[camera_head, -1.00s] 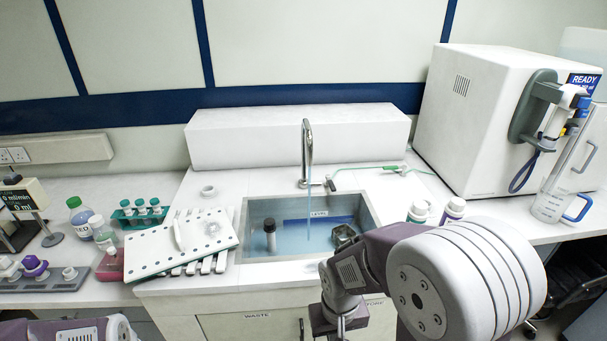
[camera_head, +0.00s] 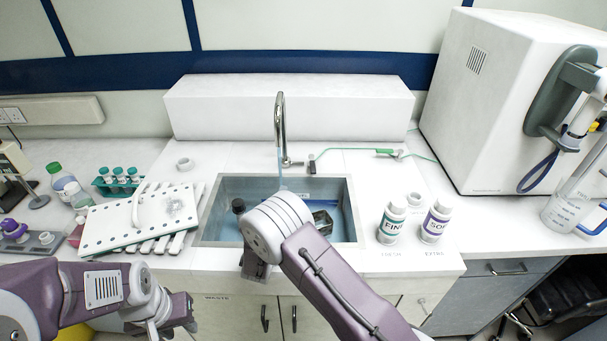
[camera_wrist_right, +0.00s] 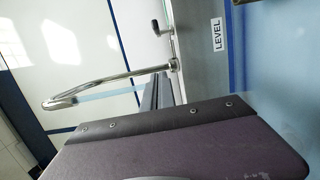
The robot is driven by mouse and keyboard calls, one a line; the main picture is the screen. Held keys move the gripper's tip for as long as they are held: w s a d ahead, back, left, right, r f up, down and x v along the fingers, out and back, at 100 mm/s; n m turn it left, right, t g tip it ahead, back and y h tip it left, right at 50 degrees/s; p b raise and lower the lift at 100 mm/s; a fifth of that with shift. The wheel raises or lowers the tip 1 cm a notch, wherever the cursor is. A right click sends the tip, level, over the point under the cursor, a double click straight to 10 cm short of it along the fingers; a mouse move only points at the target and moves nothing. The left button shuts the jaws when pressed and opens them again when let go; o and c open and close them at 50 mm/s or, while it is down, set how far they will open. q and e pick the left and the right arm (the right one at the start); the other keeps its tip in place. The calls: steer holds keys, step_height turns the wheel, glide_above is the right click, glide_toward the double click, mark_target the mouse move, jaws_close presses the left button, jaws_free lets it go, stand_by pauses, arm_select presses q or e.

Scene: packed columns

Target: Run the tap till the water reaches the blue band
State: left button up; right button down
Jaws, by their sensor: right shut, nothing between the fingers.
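The chrome tap (camera_head: 280,125) stands behind the sink (camera_head: 352,215), with a pale blue stream falling from its spout. The stream also shows below the spout in the right wrist view. There the LEVEL label (camera_wrist_right: 217,35) sits on the basin wall, with the narrow dark blue band (camera_wrist_right: 229,60) beside it. Blue water (camera_wrist_right: 275,60) lies right along the band; I cannot tell the exact margin. My right gripper (camera_wrist_right: 165,130) is shut and empty over the basin; my arm hides it in the head view. My left gripper (camera_head: 175,315) is low at left, its jaws unclear.
A dark-capped bottle (camera_head: 238,206) and a dark block (camera_head: 322,222) stand in the water. Two white bottles (camera_head: 391,222) (camera_head: 435,222) stand right of the sink. A white perforated rack (camera_head: 115,222) lies to its left. A green hose fitting (camera_head: 384,152) lies behind.

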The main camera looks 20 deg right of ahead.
mark_target(312, 167)
arm_select(q)
steer(key=r+p, duration=0.2)
steer(key=r, duration=0.1)
steer(key=shift+w+d+p, duration=0.15)
steer(key=shift+d+p, duration=0.2)
steer(key=shift+p, duration=0.05)
arm_select(e)
steer(key=w+d, duration=0.8)
steer(key=d, duration=0.1)
steer(key=shift+w+d+f, duration=0.1)
steer(key=shift+d+f, duration=0.05)
arm_select(q)
steer(key=shift+f, duration=0.1)
arm_select(e)
steer(key=shift+w, duration=0.1)
